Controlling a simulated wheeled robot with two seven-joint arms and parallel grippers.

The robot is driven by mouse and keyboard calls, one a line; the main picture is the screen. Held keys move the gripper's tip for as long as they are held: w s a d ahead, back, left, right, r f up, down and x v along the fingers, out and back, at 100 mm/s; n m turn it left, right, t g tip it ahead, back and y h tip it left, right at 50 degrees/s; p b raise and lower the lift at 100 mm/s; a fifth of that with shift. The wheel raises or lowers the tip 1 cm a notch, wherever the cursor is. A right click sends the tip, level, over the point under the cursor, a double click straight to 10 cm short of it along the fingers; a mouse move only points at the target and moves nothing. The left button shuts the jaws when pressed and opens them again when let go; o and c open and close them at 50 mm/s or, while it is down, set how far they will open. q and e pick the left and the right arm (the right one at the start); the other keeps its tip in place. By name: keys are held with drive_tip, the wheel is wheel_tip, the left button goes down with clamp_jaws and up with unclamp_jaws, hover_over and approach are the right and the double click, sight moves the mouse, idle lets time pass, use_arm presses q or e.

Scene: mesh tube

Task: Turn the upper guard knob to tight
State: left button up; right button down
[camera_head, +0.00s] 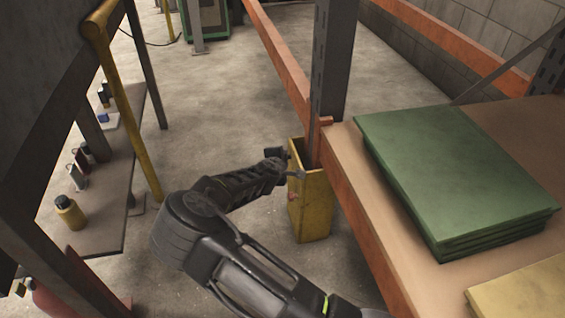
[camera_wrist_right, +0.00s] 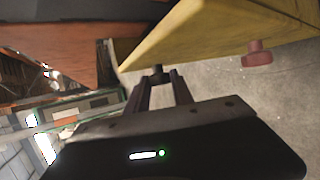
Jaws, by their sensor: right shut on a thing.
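The yellow guard (camera_head: 312,210) stands around the foot of a grey rack upright. It also fills the top of the right wrist view (camera_wrist_right: 205,38). My right gripper (camera_head: 287,163) is at the guard's upper left side. In the right wrist view my gripper's fingers (camera_wrist_right: 160,84) are shut on a small dark knob (camera_wrist_right: 157,72) at the guard's edge. The fingers and hand hide most of this upper knob, and its turn angle cannot be told. A red lower knob (camera_head: 291,196) sticks out below, and shows clear of the fingers in the wrist view (camera_wrist_right: 257,54). My left gripper is not in view.
The orange rack beam (camera_head: 368,225) and a shelf with stacked green boards (camera_head: 455,185) lie right of the guard. A dark bench with a yellow bottle (camera_head: 70,215) stands at left. The concrete floor between them is mostly clear.

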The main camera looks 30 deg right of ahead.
idle(0.3)
drive_tip(key=c, duration=1.1)
unclamp_jaws()
drive_tip(key=p+v, duration=0.3)
drive_tip(key=v, duration=0.4)
drive_tip(key=shift+s+a, duration=0.3)
drive_tip(key=shift+s, duration=0.1)
